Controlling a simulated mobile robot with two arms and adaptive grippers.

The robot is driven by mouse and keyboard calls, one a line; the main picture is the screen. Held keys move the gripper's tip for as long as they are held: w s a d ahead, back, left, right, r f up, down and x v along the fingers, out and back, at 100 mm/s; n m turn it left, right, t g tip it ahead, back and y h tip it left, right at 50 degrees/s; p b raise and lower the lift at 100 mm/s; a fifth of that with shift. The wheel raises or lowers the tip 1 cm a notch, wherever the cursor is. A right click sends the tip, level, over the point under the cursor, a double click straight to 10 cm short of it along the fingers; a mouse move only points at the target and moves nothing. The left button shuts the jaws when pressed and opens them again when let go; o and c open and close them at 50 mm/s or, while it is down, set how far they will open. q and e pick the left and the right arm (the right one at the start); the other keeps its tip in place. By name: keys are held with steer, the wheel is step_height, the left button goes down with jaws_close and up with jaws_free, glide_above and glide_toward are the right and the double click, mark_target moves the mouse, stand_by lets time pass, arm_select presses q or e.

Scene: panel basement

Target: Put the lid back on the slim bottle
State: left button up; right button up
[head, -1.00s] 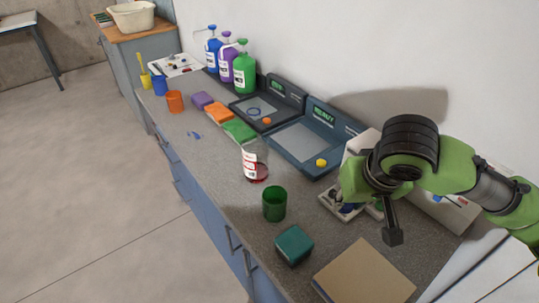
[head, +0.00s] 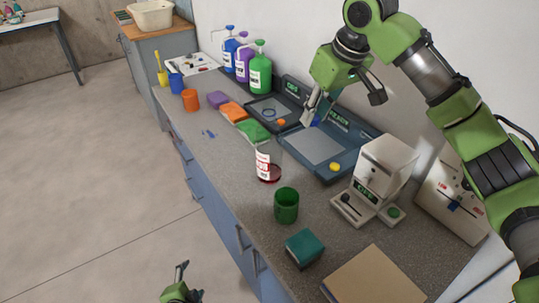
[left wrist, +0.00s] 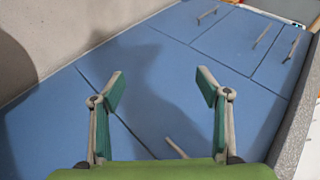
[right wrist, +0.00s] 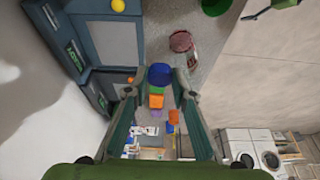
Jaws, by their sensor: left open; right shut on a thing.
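The slim bottle (head: 268,162) is likely the clear one with a white and red label and red contents, upright on the counter. It also shows in the right wrist view (right wrist: 182,43). My right gripper (head: 314,112) is raised over the rear of the dark blue scale, behind and right of the bottle. It is shut on a blue lid (right wrist: 160,77), seen between the fingertips in the right wrist view; a bit of blue shows at the tips in the head view. My left gripper (head: 181,283) is open and empty, low before the blue cabinet fronts (left wrist: 190,90).
A green cup (head: 286,205), a teal block (head: 305,247) and a cardboard-coloured board (head: 372,277) stand in front of the bottle. A white device (head: 385,168) is at right. Pump bottles (head: 260,70) stand at the back. Counter left of the bottle is fairly clear.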

arm_select(q)
steer(key=w+d+r+m+t+h, duration=0.25)
steer(key=w+r+m, duration=0.35)
steer(key=r, duration=0.7)
steer(key=w+d+r+m+t+h, duration=0.1)
steer(key=w+d+r+m+t, duration=0.4)
steer(key=r, duration=0.8)
steer(key=m+g+h, duration=0.3)
steer(key=m+h, duration=0.6)
steer(key=m, duration=1)
glide_toward(261, 160)
steer(key=shift+w+y, duration=0.25)
steer(key=shift+w, duration=0.5)
steer(key=shift+s+d+r+m+g, duration=0.1)
steer(key=shift+s+d+m+g, duration=0.2)
steer(key=shift+m, duration=0.4)
steer(key=shift+w, duration=0.15)
arm_select(e)
steer(key=w+a+r+n+g+y, duration=0.1)
steer(key=w+a+r+n, duration=0.3)
steer(key=a+r, duration=0.5)
steer(key=n, duration=0.2)
steer(key=shift+a+n+g+y, duration=0.25)
steer(key=shift+n+g+y, duration=0.05)
steer(key=shift+y, duration=0.1)
arm_select(q)
steer(key=x, duration=1.2)
steer(key=shift+r, duration=0.1)
